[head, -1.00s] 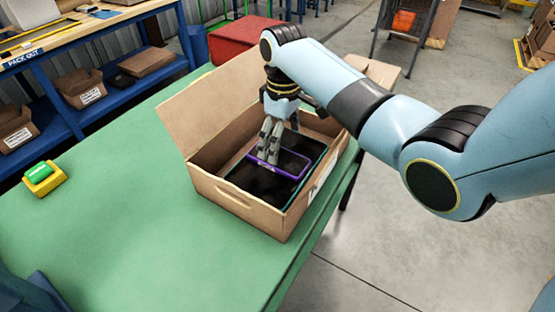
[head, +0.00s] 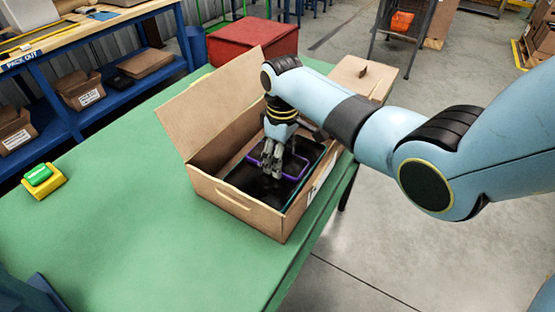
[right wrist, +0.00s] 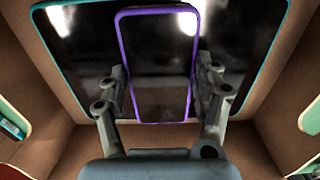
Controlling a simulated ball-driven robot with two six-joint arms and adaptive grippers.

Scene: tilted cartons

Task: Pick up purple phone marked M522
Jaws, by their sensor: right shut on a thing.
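The purple-edged phone (right wrist: 156,70) lies in the open cardboard carton (head: 230,200), its dark face toward the wrist camera. The fingers of my right gripper (head: 271,172) reach into the carton. In the right wrist view, the fingers (right wrist: 158,88) are shut on the phone's two long sides. Beneath the phone is a larger dark tablet with a teal edge (right wrist: 262,60). I cannot tell whether the phone touches it. The M522 marking is not readable here. My left gripper is not in view.
The carton stands tilted on the green table (head: 120,220), its lid flap (head: 215,100) raised. A green button on a yellow base (head: 44,182) sits left. A red box (head: 253,44) and blue shelving stand behind.

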